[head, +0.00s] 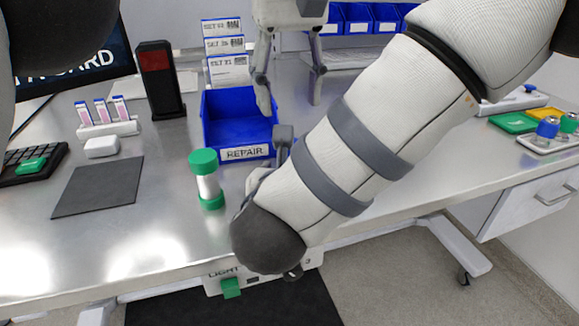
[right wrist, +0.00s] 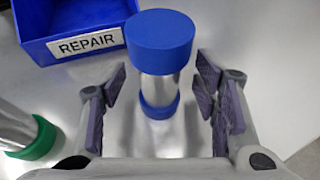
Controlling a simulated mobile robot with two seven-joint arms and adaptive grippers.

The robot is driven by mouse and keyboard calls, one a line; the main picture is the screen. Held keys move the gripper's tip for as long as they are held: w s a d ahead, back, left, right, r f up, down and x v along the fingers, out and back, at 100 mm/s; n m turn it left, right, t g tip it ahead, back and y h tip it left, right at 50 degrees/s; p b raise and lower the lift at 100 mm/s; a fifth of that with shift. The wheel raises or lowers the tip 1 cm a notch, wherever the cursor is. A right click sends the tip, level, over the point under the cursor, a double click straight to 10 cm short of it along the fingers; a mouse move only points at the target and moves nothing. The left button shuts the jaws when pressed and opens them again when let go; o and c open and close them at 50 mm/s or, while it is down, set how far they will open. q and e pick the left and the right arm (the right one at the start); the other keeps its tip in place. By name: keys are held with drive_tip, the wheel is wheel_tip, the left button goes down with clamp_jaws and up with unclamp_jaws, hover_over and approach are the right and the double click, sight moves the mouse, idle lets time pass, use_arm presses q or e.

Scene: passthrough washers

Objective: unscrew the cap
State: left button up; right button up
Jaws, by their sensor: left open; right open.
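A metal cylinder with a blue cap (right wrist: 160,42) and a blue lower end (right wrist: 160,108) stands upright in the right wrist view. My right gripper (right wrist: 161,85) is open, its fingers on either side of the cylinder with gaps showing. In the head view my right arm hides this cylinder. A second metal cylinder with green ends (head: 207,186) stands upright on the table; part of it shows in the right wrist view (right wrist: 20,132). My left gripper (head: 292,103) is open and empty, over the blue REPAIR bin's right side in the head view.
The blue REPAIR bin (head: 247,153) stands behind the cylinders. A dark mat (head: 98,187), a white box (head: 102,147), a rack of pink vials (head: 108,128) and a keyboard (head: 30,163) lie left. A green tray (head: 513,122) is far right. The table front left is clear.

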drive_tip(key=shift+w+f, duration=0.1)
drive_tip(key=shift+w, duration=0.2)
clamp_jaws()
use_arm(q)
drive_tip(key=m, duration=0.4)
drive_tip(key=shift+m, duration=0.4)
drive_tip(key=m, duration=0.7)
drive_tip(key=shift+m, duration=0.3)
drive_tip(key=m, duration=1.4)
drive_tip(key=shift+m, duration=0.3)
wheel_tip(320, 180, down, 8)
drive_tip(key=shift+f, duration=0.1)
